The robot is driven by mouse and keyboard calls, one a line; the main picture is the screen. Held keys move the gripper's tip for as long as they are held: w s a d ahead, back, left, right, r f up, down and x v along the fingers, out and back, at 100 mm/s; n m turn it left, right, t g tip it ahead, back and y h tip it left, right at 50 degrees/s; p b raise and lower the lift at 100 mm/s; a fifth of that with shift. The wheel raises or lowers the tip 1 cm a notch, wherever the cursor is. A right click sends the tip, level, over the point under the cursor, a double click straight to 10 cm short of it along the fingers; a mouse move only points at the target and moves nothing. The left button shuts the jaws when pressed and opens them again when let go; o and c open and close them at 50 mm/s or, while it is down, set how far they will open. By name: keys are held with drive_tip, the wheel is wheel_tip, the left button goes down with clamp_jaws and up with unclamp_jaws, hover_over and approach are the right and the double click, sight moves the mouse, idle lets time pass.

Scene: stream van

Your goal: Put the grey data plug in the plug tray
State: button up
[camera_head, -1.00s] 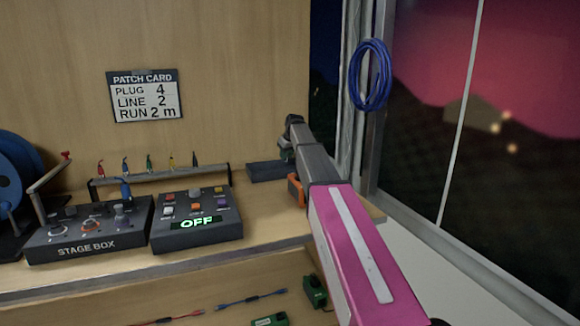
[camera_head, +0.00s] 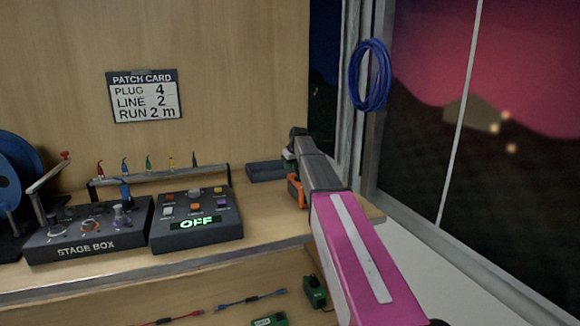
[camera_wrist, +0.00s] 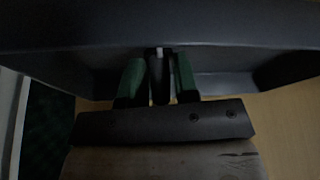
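The grey data plug (camera_wrist: 160,75), dark with a pale tip, stands between the two green fingers of my gripper (camera_wrist: 159,82) in the wrist view. The fingers look closed against its sides. The plug tray (camera_wrist: 60,65) is the dark grey box spanning the wrist view, and the plug and fingertips are over or inside it. Whether the plug touches its floor I cannot tell. In the head view the tray (camera_head: 264,171) lies at the back right of the bench. My gripper (camera_head: 289,158) is at its right end, and my arm hides the plug there.
A control box (camera_head: 196,222) reading OFF and the stage box (camera_head: 90,234) stand left of the tray. A rack with several coloured plugs (camera_head: 160,175) is behind them. The window frame (camera_head: 365,150) is close on the right of my arm. A patch card (camera_head: 145,96) hangs on the wall.

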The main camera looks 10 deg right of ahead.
drive_tip(key=o, duration=0.4)
drive_tip(key=shift+c, duration=0.2)
drive_tip(key=v, duration=1.2)
drive_tip(key=shift+r, duration=0.2)
drive_tip(key=shift+w, duration=0.1)
